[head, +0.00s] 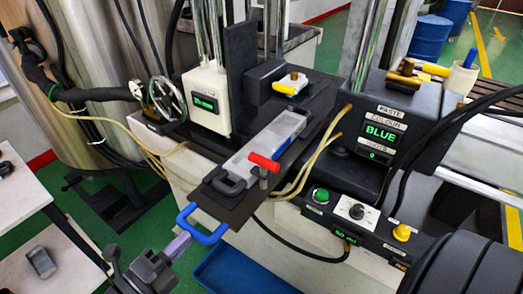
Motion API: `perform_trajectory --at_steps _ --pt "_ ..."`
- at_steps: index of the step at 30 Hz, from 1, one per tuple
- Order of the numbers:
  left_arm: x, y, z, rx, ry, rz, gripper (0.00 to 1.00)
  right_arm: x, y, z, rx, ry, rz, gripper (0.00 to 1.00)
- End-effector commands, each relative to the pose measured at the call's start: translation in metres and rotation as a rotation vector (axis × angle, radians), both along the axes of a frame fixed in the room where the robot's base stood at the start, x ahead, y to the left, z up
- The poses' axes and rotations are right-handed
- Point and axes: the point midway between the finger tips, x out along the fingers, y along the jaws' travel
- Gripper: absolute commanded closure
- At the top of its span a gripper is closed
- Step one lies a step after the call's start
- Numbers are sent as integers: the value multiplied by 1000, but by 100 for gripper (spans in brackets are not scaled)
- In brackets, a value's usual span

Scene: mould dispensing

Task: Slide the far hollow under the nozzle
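The grey mould block (268,142) lies along a dark slide plate (225,203) that runs from the machine towards me. A blue handle (203,224) is at the plate's near end. A red-topped clamp (263,162) stands at the block's near right side. The far end of the block is close to the black dispensing head (278,82). The nozzle tip and the hollows cannot be made out. My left gripper (144,258) is below and left of the blue handle, apart from it, and looks open and empty. My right gripper is out of view.
A cream unit (207,100) stands left of the slide and a black colour unit reading BLUE (380,133) stands right. A control panel (357,212) has a green button and yellow knob. Tubes loop beside the slide. A white table (30,225) is at left, a blue tray (235,272) below.

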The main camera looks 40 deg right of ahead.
Motion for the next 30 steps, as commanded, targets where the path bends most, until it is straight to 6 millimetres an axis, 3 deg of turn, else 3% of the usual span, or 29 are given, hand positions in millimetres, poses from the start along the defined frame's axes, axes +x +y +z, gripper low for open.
perform_trajectory --at_steps 30 --pt "3 -9 0 0 -1 0 100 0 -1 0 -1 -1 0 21"
